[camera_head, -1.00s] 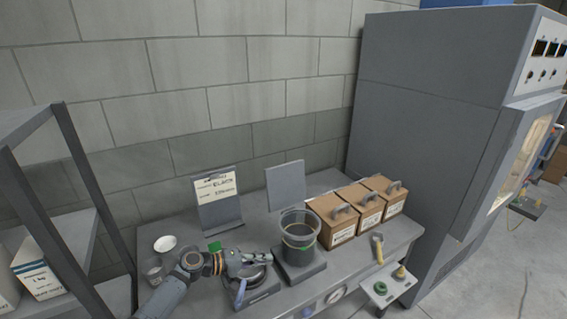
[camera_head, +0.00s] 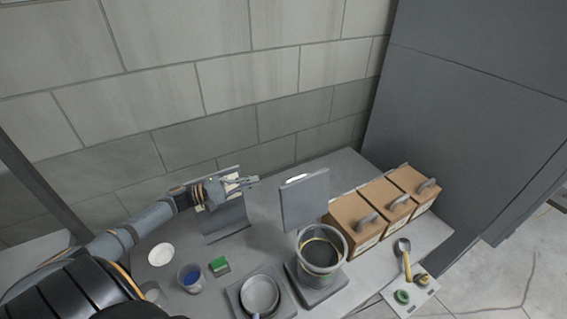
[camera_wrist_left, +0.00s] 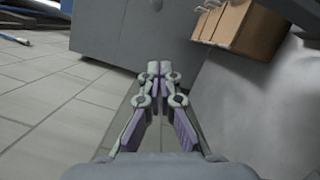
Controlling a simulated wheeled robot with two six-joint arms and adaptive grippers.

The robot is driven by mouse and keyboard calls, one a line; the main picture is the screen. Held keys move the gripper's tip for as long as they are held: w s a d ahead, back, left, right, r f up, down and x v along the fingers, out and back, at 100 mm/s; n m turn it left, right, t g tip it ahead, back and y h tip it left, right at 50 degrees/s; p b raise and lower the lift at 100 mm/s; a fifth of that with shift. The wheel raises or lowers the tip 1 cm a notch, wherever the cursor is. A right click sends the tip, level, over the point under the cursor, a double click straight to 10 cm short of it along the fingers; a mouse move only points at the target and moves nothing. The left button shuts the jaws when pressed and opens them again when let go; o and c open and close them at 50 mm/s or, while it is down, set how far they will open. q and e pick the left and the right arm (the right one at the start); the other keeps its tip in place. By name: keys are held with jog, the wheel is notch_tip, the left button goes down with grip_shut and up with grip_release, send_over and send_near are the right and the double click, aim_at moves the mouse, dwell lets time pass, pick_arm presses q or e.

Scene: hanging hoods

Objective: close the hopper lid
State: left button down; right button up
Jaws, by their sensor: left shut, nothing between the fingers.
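The hopper (camera_head: 320,262) is a clear round bin with a dark inside, standing on a grey base at the bench's front. Its lid, a flat grey square panel (camera_head: 306,204), stands nearly upright behind the open top. My left gripper (camera_head: 252,182) is raised in front of the sign stand, left of the lid and apart from it in the picture. Its fingers are together and empty. In the left wrist view the gripper (camera_wrist_left: 157,72) points toward a grey cabinet and the floor. My right gripper is not in view.
Several cardboard boxes with handles (camera_head: 354,214) stand right of the lid. The sign stand (camera_head: 226,217) is behind my gripper. A round pan (camera_head: 260,294), green block (camera_head: 219,266), blue-filled cup (camera_head: 190,277) and white dish (camera_head: 160,254) are at the left. A cabinet (camera_head: 470,110) bounds the right.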

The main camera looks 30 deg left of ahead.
pick_arm(q)
jog(key=w+d+r+b, duration=0.2)
jog(key=w+d, duration=0.3)
jog(key=d, duration=0.5)
jog(key=shift+w+r, duration=0.3)
jog(key=shift+w+d, duration=0.1)
